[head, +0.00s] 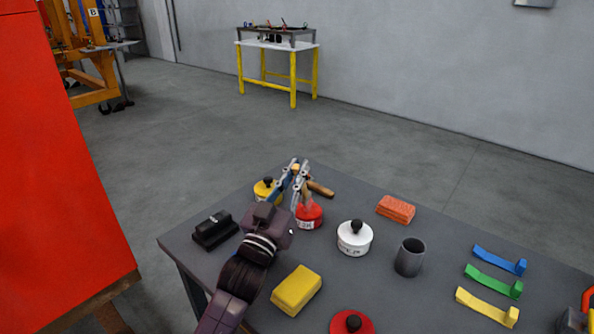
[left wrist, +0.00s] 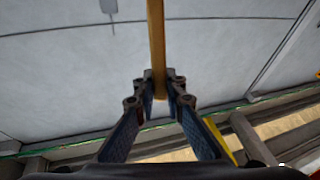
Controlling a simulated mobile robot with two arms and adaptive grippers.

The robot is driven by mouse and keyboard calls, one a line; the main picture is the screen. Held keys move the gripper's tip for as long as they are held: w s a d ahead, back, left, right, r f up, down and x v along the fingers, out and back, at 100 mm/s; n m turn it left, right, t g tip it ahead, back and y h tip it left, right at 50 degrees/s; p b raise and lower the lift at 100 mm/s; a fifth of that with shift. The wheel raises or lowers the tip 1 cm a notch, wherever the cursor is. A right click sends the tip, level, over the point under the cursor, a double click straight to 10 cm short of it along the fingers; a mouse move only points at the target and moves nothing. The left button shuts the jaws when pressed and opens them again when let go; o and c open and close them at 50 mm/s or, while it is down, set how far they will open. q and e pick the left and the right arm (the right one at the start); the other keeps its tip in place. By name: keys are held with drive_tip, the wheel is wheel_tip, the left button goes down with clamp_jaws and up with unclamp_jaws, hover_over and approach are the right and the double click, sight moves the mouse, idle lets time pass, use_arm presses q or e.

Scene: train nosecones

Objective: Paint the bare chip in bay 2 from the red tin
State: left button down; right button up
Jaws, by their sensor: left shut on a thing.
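My left gripper (head: 299,170) is above the red tin (head: 308,217) at the back of the dark table, shut on a brush. The brush's wooden handle (head: 321,188) shows beside the fingers in the head view. In the left wrist view the handle (left wrist: 157,45) stands between the fingertips (left wrist: 159,85). The tin appears open. The brush's lower end is over or in it; I cannot tell which. A red lid with a black knob (head: 352,322) lies at the table's front. Bay 2 and the bare chip cannot be made out. My right gripper is not in view.
A lidded yellow tin (head: 266,192) and a lidded white tin (head: 354,239) flank the red one. The table also holds a yellow block (head: 297,289), an orange block (head: 396,209), a grey cup (head: 409,257) and coloured strips (head: 493,282). A large red panel (head: 60,180) stands left.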

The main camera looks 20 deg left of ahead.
sight(297, 164)
use_arm(q)
wheel_tip(297, 164, up, 4)
drive_tip(key=p, duration=0.2)
drive_tip(key=shift+f+p, duration=0.25)
drive_tip(key=shift+p, duration=0.1)
wheel_tip(297, 164, up, 3)
drive_tip(key=p, duration=0.3)
drive_tip(key=shift+r, duration=0.1)
